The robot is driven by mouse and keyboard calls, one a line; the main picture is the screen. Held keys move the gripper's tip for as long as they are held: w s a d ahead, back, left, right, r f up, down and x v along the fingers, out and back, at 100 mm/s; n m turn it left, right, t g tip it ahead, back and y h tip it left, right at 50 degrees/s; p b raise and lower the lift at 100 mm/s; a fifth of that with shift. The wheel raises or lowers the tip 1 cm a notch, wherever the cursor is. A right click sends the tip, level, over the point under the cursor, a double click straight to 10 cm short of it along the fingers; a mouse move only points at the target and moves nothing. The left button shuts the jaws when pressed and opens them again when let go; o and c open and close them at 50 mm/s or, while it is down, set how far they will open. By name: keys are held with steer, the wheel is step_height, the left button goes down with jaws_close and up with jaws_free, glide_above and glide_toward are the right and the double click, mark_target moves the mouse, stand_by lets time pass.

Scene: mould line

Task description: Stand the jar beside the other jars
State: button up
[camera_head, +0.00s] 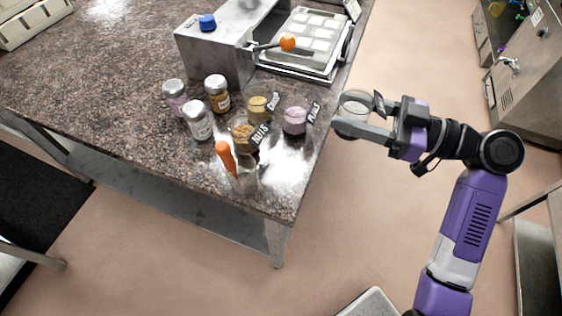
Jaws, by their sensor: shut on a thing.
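My gripper (354,116) is shut on a clear glass jar (355,102) and holds it at the table's right edge, in the picture just right of the pink cup. The fingers hide part of the jar, and I cannot tell its contents or its height above the table. The other jars stand upright in a group on the speckled table: one with pinkish contents (174,95), one with brown contents (217,94) and one with pale contents (198,121). They are well left of my gripper.
Open cups with dark labels stand between: a yellow one (258,107), a pink one (295,121) and a brown one (241,129). An orange-handled tool (226,158) stands in a clear container near the front corner. A grey machine (222,50) stands behind. The speckled table (100,85) is clear at left.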

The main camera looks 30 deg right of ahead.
steer(key=s+a+f+n+g+y+b, duration=0.1)
steer(key=s+a+y, duration=0.1)
steer(key=s, duration=0.2)
steer(key=w+a+f+b, duration=0.1)
steer(key=w+a, duration=0.1)
steer(key=w+a+f+b, duration=0.1)
steer(key=w+a+f, duration=0.1)
steer(key=w, duration=0.1)
steer(key=w+a+f+b, duration=0.1)
steer(key=w+a+f, duration=0.1)
steer(key=a, duration=0.1)
steer(key=shift+w+f, duration=0.1)
steer(key=shift+w, duration=0.2)
steer(key=shift+h, duration=0.3)
steer(key=shift+w+a+f+b, duration=0.5)
steer(key=shift+w+a+f, duration=0.75)
steer(key=shift+w+f, duration=0.1)
steer(key=shift+f, duration=0.1)
steer(key=o, duration=1.5)
steer(key=shift+c, duration=0.2)
